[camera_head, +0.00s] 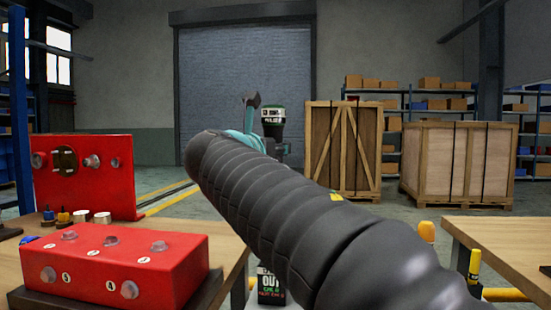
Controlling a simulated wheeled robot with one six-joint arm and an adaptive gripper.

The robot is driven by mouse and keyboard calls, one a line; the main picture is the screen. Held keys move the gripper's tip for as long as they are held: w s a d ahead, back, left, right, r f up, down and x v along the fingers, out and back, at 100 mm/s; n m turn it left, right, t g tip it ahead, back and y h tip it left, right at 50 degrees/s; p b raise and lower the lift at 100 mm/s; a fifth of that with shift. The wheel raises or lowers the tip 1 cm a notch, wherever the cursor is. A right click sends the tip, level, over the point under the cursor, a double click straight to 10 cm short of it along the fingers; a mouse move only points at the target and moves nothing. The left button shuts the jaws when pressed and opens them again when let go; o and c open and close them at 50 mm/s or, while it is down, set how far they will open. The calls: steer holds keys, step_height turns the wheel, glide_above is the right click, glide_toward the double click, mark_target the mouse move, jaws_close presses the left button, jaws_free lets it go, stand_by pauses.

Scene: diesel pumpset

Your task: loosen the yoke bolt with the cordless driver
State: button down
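A teal tool body (246,141), which looks like the cordless driver, shows just past the sleeve's far end. A dark upright piece (251,106) rises above it; I cannot tell whether it belongs to the tool. Most of the tool is hidden, so I cannot tell whether it is held. A red block (130,265) with several numbered bolts stands on the left bench. A red upright panel (117,178) behind it also carries bolts. I cannot tell which bolt is the yoke bolt.
A black unit with a green-and-white label (273,122) stands behind the sleeve. Small pots (81,216) stand on the left bench (233,262). A wooden table (510,245) is at right. Crates (343,150) and shelves stand at the back. Open floor lies beyond.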

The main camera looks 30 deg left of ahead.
steer(key=shift+r, duration=0.1)
steer(key=c, duration=1.4)
jaws_free()
jaws_close()
steer(key=shift+d, duration=0.1)
